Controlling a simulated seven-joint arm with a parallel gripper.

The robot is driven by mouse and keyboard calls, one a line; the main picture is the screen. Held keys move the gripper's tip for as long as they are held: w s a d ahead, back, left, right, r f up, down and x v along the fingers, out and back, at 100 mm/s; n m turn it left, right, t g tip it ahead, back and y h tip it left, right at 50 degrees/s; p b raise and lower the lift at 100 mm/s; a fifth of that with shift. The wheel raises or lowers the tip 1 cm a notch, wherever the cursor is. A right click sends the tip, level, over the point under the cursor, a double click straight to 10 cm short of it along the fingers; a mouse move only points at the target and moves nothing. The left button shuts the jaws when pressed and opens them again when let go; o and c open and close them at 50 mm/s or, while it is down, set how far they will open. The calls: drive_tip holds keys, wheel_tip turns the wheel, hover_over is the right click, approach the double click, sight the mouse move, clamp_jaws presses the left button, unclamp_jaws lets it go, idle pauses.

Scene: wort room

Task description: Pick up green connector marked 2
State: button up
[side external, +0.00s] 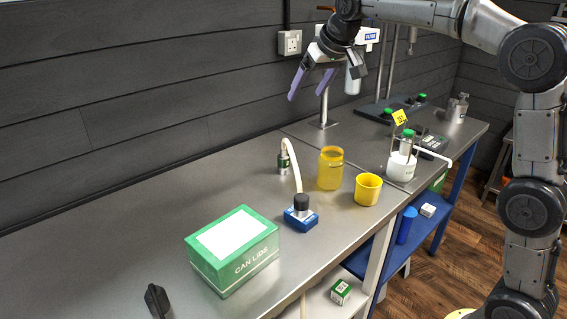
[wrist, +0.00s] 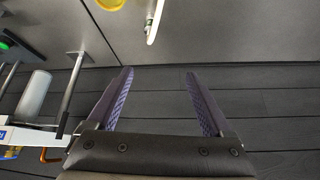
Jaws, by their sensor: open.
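A small grey-green connector (side external: 283,163) stands on the bench near the back wall, with a pale hose (side external: 294,155) curving from its top. I cannot read a number on it. In the wrist view a pale hose-like piece with a small green mark (wrist: 149,23) shows at the top; I cannot tell whether it is the same connector. My gripper (side external: 305,94) is open and empty, high above the bench and above the connector, its purple fingers pointing down-left. In the wrist view my gripper (wrist: 158,72) has its two fingers wide apart with only bench and wall between them.
A blue device with a black knob (side external: 301,213), a yellow jar (side external: 330,168) and a yellow cup (side external: 368,189) stand nearby. A CAN LIDS box (side external: 233,250) is at the front. A metal post (side external: 324,108) rises close to my gripper.

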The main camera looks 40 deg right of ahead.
sight(285, 154)
drive_tip(key=w+d+f, duration=0.1)
drive_tip(key=w+f, duration=0.3)
drive_tip(key=f, duration=0.3)
drive_tip(key=w+d+f+g, duration=0.1)
drive_tip(key=w+f, duration=0.3)
drive_tip(key=f, duration=0.3)
drive_tip(key=w+d+f+g, duration=0.1)
drive_tip(key=w+d+f, duration=0.1)
drive_tip(key=w+f, duration=0.2)
wheel_tip(285, 154, down, 4)
drive_tip(key=shift+w+r, duration=0.1)
drive_tip(key=shift+w, duration=0.05)
drive_tip(key=shift+d+x, duration=0.15)
drive_tip(key=shift+x, duration=1.35)
drive_tip(key=shift+d+x, duration=0.2)
drive_tip(key=shift+x, duration=1.3)
clamp_jaws()
